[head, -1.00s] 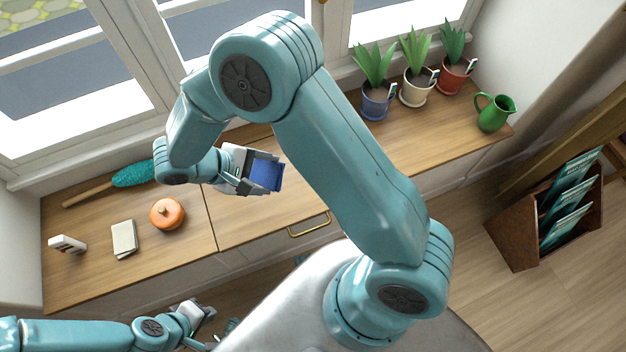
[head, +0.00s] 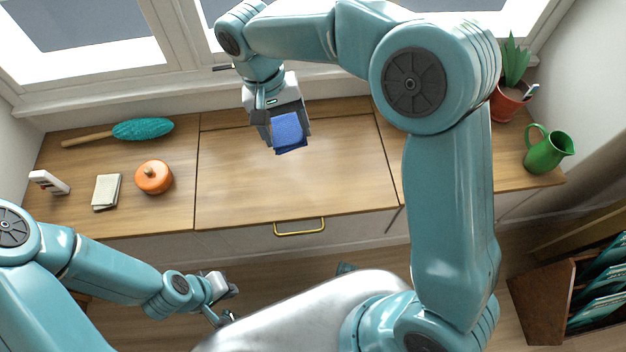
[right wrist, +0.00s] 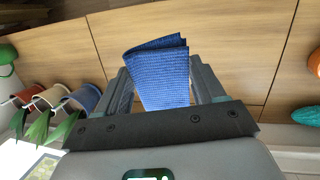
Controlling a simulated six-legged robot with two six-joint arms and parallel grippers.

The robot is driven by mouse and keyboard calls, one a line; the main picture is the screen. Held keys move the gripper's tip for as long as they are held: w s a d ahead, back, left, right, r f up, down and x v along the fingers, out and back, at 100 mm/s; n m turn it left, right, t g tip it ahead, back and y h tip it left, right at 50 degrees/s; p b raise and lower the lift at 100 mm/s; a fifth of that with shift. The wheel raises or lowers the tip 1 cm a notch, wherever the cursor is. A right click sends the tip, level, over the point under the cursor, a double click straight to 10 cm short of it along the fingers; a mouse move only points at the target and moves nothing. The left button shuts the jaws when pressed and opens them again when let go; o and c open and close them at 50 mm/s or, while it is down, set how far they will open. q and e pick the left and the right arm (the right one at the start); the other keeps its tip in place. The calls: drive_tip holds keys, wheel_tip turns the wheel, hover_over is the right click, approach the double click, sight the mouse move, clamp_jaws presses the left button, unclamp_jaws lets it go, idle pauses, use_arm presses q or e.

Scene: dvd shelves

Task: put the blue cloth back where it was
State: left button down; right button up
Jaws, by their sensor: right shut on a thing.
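The blue cloth (head: 288,133) is folded and held above the middle of the wooden counter. My right gripper (head: 290,125) is shut on it, and the cloth hangs out past the fingertips. In the right wrist view the cloth (right wrist: 160,72) sits between the two fingers (right wrist: 160,90), with bare wood behind it. My left gripper (head: 228,300) is low at the bottom left, in front of the counter and away from everything on it. Its fingers are small in view, and I cannot tell whether they are open or shut.
On the counter's left are a teal duster (head: 143,129), an orange pot (head: 154,177), a pale notebook (head: 106,191) and a white device (head: 49,182). A red plant pot (head: 508,104) and green jug (head: 548,150) stand right. The middle of the counter (head: 250,190) is clear.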

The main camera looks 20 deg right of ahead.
drive_tip(key=d+b, duration=0.1)
drive_tip(key=d+t+y+b, duration=0.1)
drive_tip(key=b, duration=0.1)
drive_tip(key=shift+w+d+f+m, duration=0.2)
drive_tip(key=shift+d+f+m, duration=0.1)
drive_tip(key=shift+f, duration=0.1)
drive_tip(key=shift+f+t+b, duration=0.1)
drive_tip(key=shift+t+b, duration=0.2)
drive_tip(key=shift+a+f, duration=0.1)
drive_tip(key=b, duration=0.5)
approach(301, 181)
drive_tip(key=shift+t+y, duration=0.3)
drive_tip(key=f, duration=0.2)
drive_tip(key=f+b, duration=0.1)
drive_tip(key=f, duration=0.1)
drive_tip(key=f+b, duration=0.1)
drive_tip(key=f, duration=0.1)
drive_tip(key=shift+s+d+f, duration=0.2)
drive_tip(key=shift+s+f, duration=0.05)
drive_tip(key=shift+f, duration=0.05)
drive_tip(key=shift+r, duration=0.15)
drive_tip(key=o, duration=0.9)
drive_tip(key=shift+o, duration=0.2)
